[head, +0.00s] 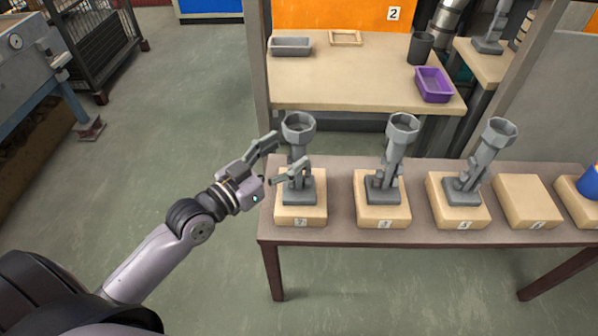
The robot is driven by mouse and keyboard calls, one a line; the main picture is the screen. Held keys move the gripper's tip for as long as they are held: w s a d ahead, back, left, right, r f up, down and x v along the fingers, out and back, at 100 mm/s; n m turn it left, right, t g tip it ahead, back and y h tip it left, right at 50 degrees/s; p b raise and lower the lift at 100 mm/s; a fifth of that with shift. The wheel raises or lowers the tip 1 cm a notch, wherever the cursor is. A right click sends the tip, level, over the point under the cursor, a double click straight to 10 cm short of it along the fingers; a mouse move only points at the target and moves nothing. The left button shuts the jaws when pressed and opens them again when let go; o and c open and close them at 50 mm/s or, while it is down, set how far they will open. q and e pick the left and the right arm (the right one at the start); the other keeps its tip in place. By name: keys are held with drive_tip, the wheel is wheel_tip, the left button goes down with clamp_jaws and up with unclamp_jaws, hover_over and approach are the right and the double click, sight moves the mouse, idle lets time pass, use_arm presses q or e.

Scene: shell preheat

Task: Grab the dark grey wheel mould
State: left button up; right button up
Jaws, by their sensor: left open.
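Three similar grey moulds, each with a square base, a stem and a cup-like top, stand upright on wooden blocks. They are the left mould (299,127), the middle mould (402,130) and the right mould (497,134). I cannot tell from their shape which one is the wheel mould. My left gripper (290,150) is open at the left mould, below its cup. One finger is at the left of the stem and the other passes in front of its lower part. I cannot tell whether they touch it. My right gripper is not in view.
The blocks stand in a row on a brown table (340,236). One block (527,200) is bare, and a blue object (590,182) sits on the far right one. A rear bench (340,88) holds a grey tray (291,46), a purple tray (434,84) and a dark cup (420,48).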

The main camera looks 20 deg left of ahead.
sight(293, 147)
use_arm(q)
drive_tip(key=shift+w+d, duration=0.15)
drive_tip(key=shift+w, duration=0.3)
drive_tip(key=x, duration=0.4)
drive_tip(key=shift+w+f, duration=0.1)
drive_tip(key=shift+f, duration=0.05)
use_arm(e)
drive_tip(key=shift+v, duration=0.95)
use_arm(q)
drive_tip(key=shift+c, duration=0.5)
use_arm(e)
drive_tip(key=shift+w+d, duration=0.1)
use_arm(q)
clamp_jaws()
